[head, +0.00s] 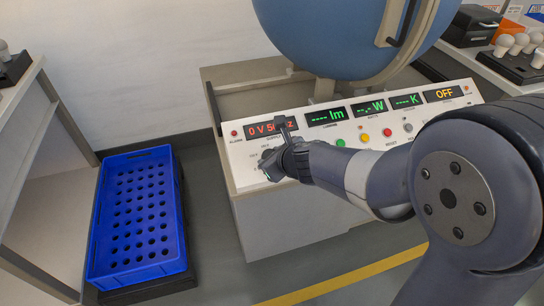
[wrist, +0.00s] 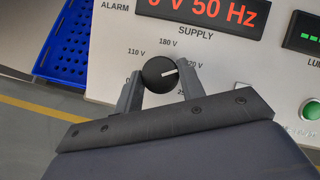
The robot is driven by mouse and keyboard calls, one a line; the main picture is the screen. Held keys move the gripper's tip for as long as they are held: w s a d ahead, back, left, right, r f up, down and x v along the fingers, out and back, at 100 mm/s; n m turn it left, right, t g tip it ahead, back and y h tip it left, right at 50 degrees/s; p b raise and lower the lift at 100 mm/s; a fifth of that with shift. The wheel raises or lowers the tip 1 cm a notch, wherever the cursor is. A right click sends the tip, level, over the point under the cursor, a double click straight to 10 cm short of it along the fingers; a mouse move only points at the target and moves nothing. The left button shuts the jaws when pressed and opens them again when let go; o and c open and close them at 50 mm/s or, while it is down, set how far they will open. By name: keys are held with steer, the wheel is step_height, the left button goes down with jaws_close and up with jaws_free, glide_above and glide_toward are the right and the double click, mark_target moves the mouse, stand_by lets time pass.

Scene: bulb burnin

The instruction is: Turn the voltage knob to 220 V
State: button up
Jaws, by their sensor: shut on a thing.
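The voltage knob (wrist: 153,82) is a round black dial with a white pointer line, under the SUPPLY label in the wrist view. Its pointer aims right and slightly up, toward the partly covered 220 V mark (wrist: 197,65). My gripper (wrist: 160,76) is shut on the knob, one finger on each side. In the head view my gripper (head: 279,148) is at the left of the control panel (head: 237,152) and hides the knob. The red supply display (head: 258,130) reads 0 V 50 Hz, partly covered by a finger.
Green, yellow and red buttons (head: 364,138) sit right of my gripper on the panel. A large blue sphere (head: 340,35) stands behind it. A blue perforated crate (head: 140,262) is on the floor at left. Side tables hold bulbs (head: 503,44).

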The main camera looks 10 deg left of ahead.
steer(key=o, duration=1)
steer(key=shift+r, duration=0.1)
steer(key=p+v, duration=0.5)
steer(key=v, duration=0.5)
steer(key=shift+s+d+r, duration=0.15)
steer(key=shift+s+d, duration=0.05)
steer(key=shift+d, duration=0.05)
